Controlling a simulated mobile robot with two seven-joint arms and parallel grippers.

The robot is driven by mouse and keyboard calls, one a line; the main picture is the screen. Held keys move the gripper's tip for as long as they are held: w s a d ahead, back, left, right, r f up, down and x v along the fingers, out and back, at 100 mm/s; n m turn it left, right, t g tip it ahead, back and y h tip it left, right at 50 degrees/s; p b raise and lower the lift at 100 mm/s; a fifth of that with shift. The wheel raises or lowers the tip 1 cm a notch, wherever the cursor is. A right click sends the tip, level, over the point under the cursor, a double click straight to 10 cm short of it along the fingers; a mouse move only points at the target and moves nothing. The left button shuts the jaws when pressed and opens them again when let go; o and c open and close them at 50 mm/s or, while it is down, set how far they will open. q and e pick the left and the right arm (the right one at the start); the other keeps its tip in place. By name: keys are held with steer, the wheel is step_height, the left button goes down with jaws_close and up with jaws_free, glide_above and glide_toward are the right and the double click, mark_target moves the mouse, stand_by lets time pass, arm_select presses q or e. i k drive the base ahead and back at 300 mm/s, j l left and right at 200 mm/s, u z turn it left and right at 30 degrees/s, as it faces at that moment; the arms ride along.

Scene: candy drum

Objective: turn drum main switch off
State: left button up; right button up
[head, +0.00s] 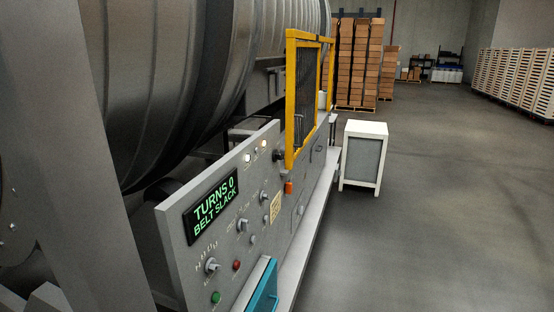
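The drum's grey control panel (178,238) stands in front of the large metal drum (190,85). Its display (213,208) reads "TURNS 0" and "BELT SLACK" in green. A rotary knob (211,266) with marks around it sits low on the panel, and another knob (241,225) is up and to its right. A red button (237,265) and a green button (216,298) are near the lower edge. A dark knob (279,156) is at the panel's far end. I cannot tell which control is the main switch. Neither gripper is in view.
A yellow-framed mesh guard (290,105) stands beyond the panel. A teal piece (263,288) juts out below the buttons. A white-framed cabinet (364,158) stands on the floor. Stacked boxes (358,65) and pale crates (515,80) are farther back. The floor at right is clear.

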mark_target(276, 155)
steer(key=i+l+u, duration=0.35)
steer(key=l, duration=0.4)
steer(key=l+u, duration=0.35)
steer(key=l, duration=0.45)
steer(key=l+u, duration=0.35)
steer(key=l, duration=0.5)
steer(key=i+l+u, duration=0.4)
steer(key=i+l, duration=0.2)
steer(key=i+l+u, duration=0.2)
steer(key=l, duration=0.25)
steer(key=i+l+u, duration=0.2)
steer(key=l, duration=0.25)
steer(key=i+l+u, duration=0.25)
steer(key=l, duration=0.2)
steer(key=i+l+u, duration=0.1)
steer(key=i, duration=0.2)
